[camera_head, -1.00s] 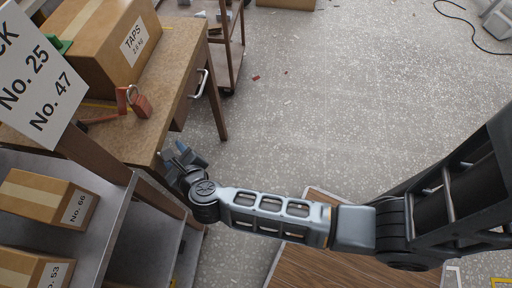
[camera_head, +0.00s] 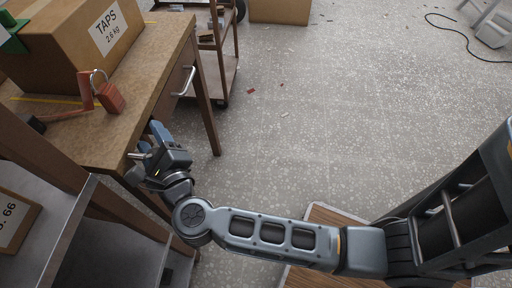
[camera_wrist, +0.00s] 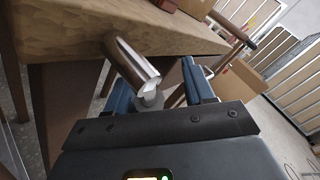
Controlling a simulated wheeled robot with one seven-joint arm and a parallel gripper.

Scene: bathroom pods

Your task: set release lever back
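A silver metal lever (camera_wrist: 132,62) sticks out at the edge of the wooden bench in the wrist view. Its rounded end lies between the blue fingers of my gripper (camera_wrist: 160,88), closer to the left one. The fingers stand apart, and I cannot tell whether the left one touches the lever. In the head view my gripper (camera_head: 160,142) is beside the bench's front edge, below the bench top. A small silver piece, seemingly the lever (camera_head: 139,156), shows just left of it. The lever's mount is hidden.
The wooden bench (camera_head: 150,60) carries a TAPS carton (camera_head: 75,45), a red padlock (camera_head: 110,97) and a red tool with a black end. A metal shelf unit (camera_head: 75,225) stands close at lower left. A trolley (camera_head: 222,70) stands behind.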

